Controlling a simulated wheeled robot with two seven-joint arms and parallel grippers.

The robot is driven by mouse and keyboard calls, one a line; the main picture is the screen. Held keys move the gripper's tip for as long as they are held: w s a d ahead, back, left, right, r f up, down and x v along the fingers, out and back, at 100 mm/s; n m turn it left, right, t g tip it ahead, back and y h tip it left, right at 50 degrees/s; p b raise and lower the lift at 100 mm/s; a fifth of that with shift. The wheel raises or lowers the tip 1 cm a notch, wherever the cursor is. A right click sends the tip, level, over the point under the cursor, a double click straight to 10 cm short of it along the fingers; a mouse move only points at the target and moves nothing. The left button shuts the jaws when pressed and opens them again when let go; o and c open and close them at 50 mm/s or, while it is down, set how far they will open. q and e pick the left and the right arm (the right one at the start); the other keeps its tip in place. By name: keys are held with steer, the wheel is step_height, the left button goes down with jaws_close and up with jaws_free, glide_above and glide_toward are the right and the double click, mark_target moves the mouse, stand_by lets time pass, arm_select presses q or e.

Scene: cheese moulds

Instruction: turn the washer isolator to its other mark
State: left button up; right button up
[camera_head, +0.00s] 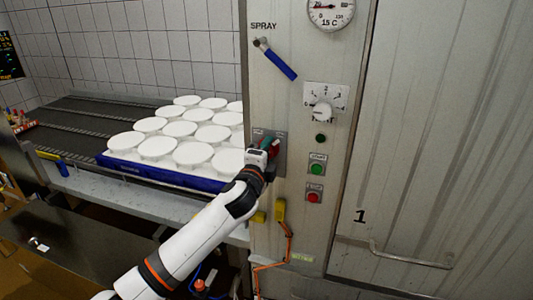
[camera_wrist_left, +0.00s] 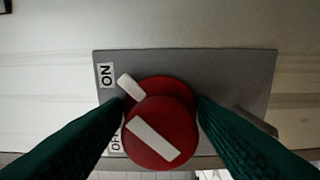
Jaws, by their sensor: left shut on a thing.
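The washer isolator is a red round knob (camera_wrist_left: 160,115) with a white bar on its face, set on a grey plate (camera_wrist_left: 240,75). The plate also shows in the head view (camera_head: 281,162). In the left wrist view a white pointer tab (camera_wrist_left: 131,87) sticks out at the knob's upper left. The ON label (camera_wrist_left: 106,75) is at the upper left of the plate, and the tab lies close to it. The OFF label below is partly hidden by a finger. My left gripper (camera_wrist_left: 162,104) has its green fingers shut on the knob's two sides. My right gripper is not in view.
A spray lever (camera_head: 279,64) with a blue handle, a dial (camera_head: 321,113), a green start button (camera_head: 317,169) and a red button (camera_head: 313,197) share the panel. A blue tray (camera_head: 125,169) of white moulds stands on the conveyor at left. A door handle (camera_head: 400,259) sticks out at right.

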arm_select(q)
steer(key=shift+f, duration=0.1)
steer(key=o, duration=0.6)
steer(key=shift+o, duration=0.2)
steer(key=b+v, duration=0.3)
steer(key=v, duration=0.9)
